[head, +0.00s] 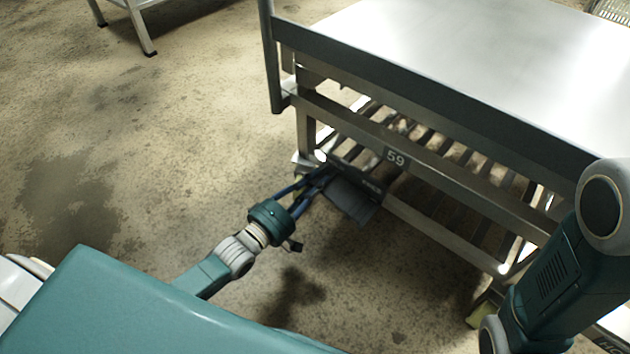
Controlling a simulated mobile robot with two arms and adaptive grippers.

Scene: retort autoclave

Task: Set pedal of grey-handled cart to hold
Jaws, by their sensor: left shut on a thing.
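The cart (340,105) marked 59 stands at the centre right, with a dark grey bar along its near top edge. Its dark pedal (352,200) juts out low at the near side, below and left of the number plate (397,157). The small lettering on the pedal's upper part is too blurred to read. My left gripper (322,178) reaches in from the left and is shut on the pedal's left edge. Its fingertips are partly hidden against the pedal. My right arm (560,265) shows at the right, but its gripper is out of view.
The cart has a bright flat metal top (480,60) and a slatted lower rack (440,145). Another metal frame's legs (140,30) stand at the top left. The stained concrete floor (150,130) left of the cart is clear.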

